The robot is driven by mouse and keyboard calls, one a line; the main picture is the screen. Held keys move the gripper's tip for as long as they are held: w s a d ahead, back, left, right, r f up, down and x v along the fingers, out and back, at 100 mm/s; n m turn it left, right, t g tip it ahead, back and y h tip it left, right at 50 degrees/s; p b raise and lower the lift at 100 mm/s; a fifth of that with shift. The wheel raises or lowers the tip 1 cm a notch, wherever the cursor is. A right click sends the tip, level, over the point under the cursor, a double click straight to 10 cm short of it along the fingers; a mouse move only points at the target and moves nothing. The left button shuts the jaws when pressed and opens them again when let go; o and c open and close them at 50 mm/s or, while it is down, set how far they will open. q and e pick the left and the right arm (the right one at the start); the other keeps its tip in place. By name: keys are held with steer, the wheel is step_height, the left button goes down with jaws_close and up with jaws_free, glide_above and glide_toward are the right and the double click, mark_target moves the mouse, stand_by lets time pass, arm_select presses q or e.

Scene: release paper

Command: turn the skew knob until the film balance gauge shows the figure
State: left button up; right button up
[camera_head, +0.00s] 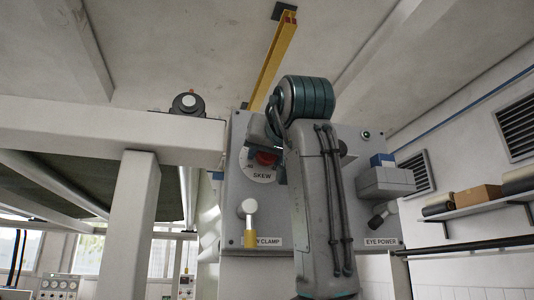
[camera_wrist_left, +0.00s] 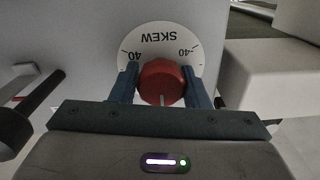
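The red skew knob (camera_wrist_left: 161,84) sits on a white dial (camera_wrist_left: 150,45) marked SKEW, with a 40 at each side. In the left wrist view the lettering is upside down and the knob's pale mark is at its lower edge. My left gripper (camera_wrist_left: 160,72) has one blue finger on each side of the knob, close against it. In the head view the skew knob (camera_head: 266,158) is partly hidden behind my left arm, on the grey panel (camera_head: 235,205). I cannot make out a film balance gauge. My right gripper is not in view.
A yellow-and-white clamp lever (camera_head: 249,222) stands at the panel's lower left. A grey box (camera_head: 386,182) and a black switch (camera_head: 382,215) above the EYE POWER label are at the right. A thick pale beam (camera_head: 110,132) runs left of the panel. A shelf (camera_head: 480,205) is farther right.

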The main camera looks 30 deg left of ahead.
arm_select(q)
steer(key=c, duration=0.5)
steer(key=shift+o, duration=0.2)
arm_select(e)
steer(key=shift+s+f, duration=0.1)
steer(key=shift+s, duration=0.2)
arm_select(q)
steer(key=shift+f, duration=0.1)
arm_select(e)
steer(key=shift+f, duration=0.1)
arm_select(q)
steer(key=m+b, duration=0.2)
steer(key=shift+f+b, duration=0.1)
steer(key=shift+b, duration=0.2)
steer(key=m+b, duration=0.2)
steer(key=m, duration=0.1)
steer(key=m+b, duration=0.3)
steer(key=m, duration=0.1)
steer(key=shift+m, duration=0.3)
steer(key=m+b, duration=0.2)
steer(key=m, duration=0.1)
steer(key=shift+m, duration=0.5)
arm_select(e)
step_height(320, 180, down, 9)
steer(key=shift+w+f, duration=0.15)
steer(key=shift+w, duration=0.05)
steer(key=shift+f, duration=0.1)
